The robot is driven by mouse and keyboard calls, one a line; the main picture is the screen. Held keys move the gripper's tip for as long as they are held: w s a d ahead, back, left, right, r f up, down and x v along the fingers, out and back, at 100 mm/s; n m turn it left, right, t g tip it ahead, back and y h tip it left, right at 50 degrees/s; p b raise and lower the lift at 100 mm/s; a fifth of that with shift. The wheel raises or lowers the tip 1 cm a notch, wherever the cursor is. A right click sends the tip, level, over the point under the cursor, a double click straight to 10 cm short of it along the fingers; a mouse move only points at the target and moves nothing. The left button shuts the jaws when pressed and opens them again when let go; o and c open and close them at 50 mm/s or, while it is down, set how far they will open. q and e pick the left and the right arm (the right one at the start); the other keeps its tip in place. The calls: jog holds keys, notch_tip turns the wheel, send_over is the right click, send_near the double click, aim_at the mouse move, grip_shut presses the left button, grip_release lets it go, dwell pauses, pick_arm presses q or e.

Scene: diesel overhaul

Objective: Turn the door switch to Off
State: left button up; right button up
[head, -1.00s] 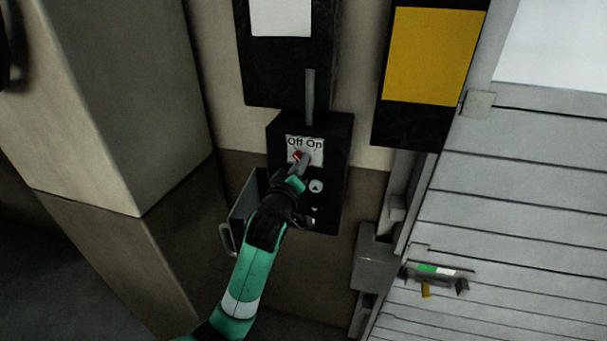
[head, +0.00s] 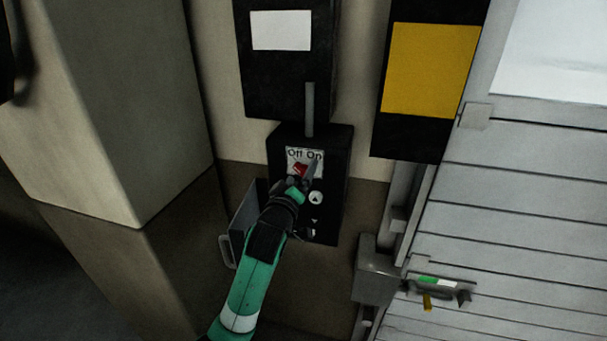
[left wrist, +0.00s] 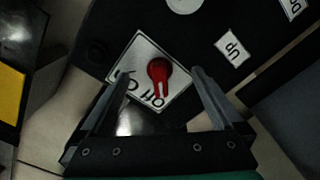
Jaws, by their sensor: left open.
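The door switch is a red knob (head: 300,170) on a white plate (head: 292,155) marked "Off On", on the front of a black control box (head: 343,165). In the left wrist view the red knob (left wrist: 158,70) lies between the two fingers, with gaps on both sides. Its narrow end points down in that view, towards lettering that looks like "Off". My left gripper (left wrist: 161,76) is open in front of the plate, and its left finger covers part of the lettering. My right gripper is not in view.
Up and down arrow buttons (head: 316,198) are below the switch. A conduit (head: 309,108) runs up to another black box (head: 285,75). A slatted door (head: 520,200) stands at right, a pillar (head: 110,100) at left.

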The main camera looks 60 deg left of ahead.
pick_arm(q)
jog(key=p+v, duration=0.4)
jog(key=v, duration=0.3)
dwell(0.4)
